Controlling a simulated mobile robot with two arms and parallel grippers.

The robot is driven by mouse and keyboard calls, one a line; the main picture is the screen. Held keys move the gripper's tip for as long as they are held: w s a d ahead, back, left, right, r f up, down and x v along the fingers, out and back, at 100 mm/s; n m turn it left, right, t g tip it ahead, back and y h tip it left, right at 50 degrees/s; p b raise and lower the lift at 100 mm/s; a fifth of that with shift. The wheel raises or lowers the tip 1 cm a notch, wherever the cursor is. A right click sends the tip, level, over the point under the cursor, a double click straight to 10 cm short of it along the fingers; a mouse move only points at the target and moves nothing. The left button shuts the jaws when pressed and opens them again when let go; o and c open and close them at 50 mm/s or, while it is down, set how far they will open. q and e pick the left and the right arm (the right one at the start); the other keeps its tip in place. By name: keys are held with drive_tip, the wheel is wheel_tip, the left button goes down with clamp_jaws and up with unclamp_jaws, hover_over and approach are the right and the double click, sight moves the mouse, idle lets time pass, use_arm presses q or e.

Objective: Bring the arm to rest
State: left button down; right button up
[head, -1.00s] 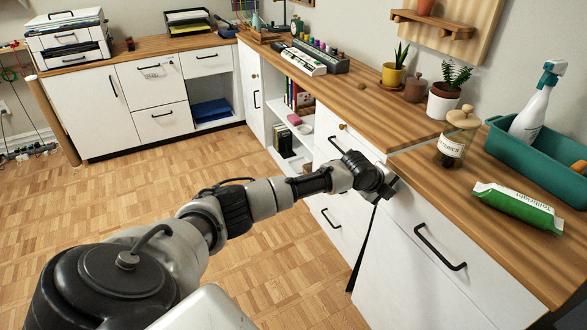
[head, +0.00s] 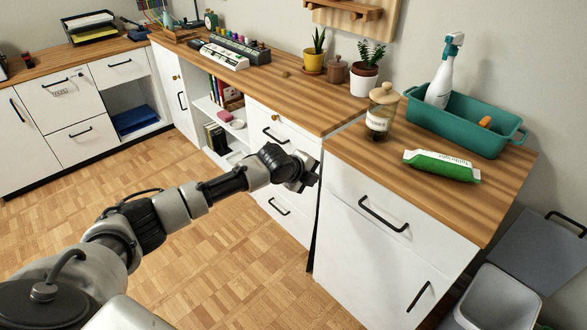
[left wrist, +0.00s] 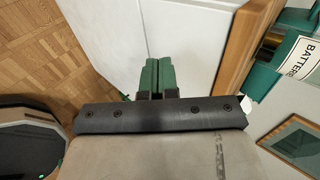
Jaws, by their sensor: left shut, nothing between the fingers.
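My left arm reaches in from the lower left in the head view. Its gripper (head: 312,178) is in front of the white cabinet fronts, just below the front corner of the right-hand wooden worktop (head: 345,150). In the left wrist view the two green fingers (left wrist: 158,75) are together with nothing between them. A white cabinet front (left wrist: 110,30) and a wooden edge (left wrist: 245,50) lie beyond them. I cannot tell whether the gripper touches the cabinet. My right gripper is in neither view.
A jar (head: 381,112), a green-and-white packet (head: 442,166) and a teal bin (head: 470,130) with a spray bottle (head: 444,70) stand on the right worktop. Cabinet handles (head: 383,214) stick out. A grey waste bin (head: 498,300) stands lower right. The wooden floor (head: 215,255) is open.

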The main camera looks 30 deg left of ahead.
use_arm(q)
drive_tip(key=v, duration=0.6)
drive_tip(key=s+a+f+n+g+y+p, duration=0.15)
drive_tip(key=s+f+n, duration=0.25)
drive_tip(key=f, duration=0.5)
drive_tip(key=s+f+n+p, duration=0.2)
drive_tip(key=s+f+n, duration=0.25)
drive_tip(key=f, duration=0.55)
drive_tip(key=s+a+f+n+g+y+p, duration=0.15)
drive_tip(key=s+f+n, duration=0.25)
drive_tip(key=f, duration=0.5)
drive_tip(key=s+d+f+n+g+p, duration=0.1)
drive_tip(key=s+f, duration=0.4)
drive_tip(key=s, duration=0.8)
drive_tip(key=s+d+f+n+g+p, duration=0.1)
drive_tip(key=s+f, duration=0.4)
drive_tip(key=s, duration=0.8)
drive_tip(key=s+d+f+n+g+p, duration=0.1)
drive_tip(key=s+d+f+n, duration=0.4)
drive_tip(key=s, duration=0.9)
drive_tip(key=shift+f+g, duration=0.35)
drive_tip(key=shift+g, duration=0.55)
drive_tip(key=shift+d, duration=0.1)
